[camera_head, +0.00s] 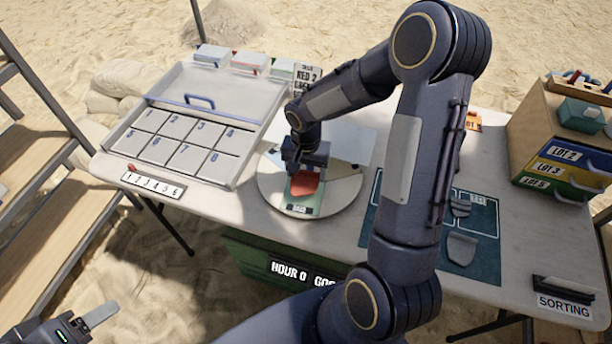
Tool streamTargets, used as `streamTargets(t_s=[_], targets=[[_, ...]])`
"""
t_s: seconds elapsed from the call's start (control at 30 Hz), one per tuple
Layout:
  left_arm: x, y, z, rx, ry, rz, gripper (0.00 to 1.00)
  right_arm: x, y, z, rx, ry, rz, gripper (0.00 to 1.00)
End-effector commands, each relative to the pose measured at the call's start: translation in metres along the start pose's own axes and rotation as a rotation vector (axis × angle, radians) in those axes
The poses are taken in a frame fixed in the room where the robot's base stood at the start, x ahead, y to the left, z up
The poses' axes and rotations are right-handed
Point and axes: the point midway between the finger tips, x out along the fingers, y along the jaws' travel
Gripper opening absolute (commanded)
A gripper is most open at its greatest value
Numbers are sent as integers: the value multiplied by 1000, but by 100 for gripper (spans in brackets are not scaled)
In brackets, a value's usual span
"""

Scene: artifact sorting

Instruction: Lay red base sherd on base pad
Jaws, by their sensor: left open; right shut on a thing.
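The red base sherd (304,185) is at the green base pad (301,208) on the round pale board. My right gripper (303,170) points down over the pad and is shut on the sherd, whose upper part it hides. I cannot tell whether the sherd touches the pad or is slightly above it. The pad's front label is small and hard to read. My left gripper (84,322) is open and empty at the bottom left, off the table; only part of it shows.
A grey numbered tray (250,110) stands left of the board. A dark teal mat (480,262) with grey sherds lies to the right, partly behind my arm. Coloured lot drawers (562,150) stand at the far right. A wooden shelf (45,205) is at the left.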

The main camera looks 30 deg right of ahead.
Motion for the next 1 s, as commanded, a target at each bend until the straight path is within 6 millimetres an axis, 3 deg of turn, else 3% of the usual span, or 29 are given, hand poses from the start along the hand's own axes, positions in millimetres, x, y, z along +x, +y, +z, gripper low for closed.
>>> streamTargets(t_s=[0.2, 0.6, 0.63, 0.77, 1.0], targets=[[1, 0, 0, 0, 0, 0, 59, 29, 0, 1, -1, -2, 2, 44], [6, -3, 3, 0, 0, 0, 59, 34, 0, 1, 0, 0, 0, 44], [5, -2, 2, 0, 0, 0, 59, 33, 0, 1, 0, 0, 0, 72], [4, -2, 2, 0, 0, 0, 59, 32, 0, 1, 0, 0, 0, 89], [4, -2, 2, 0, 0, 0, 59, 32, 0, 1, 0, 0, 0, 90]])
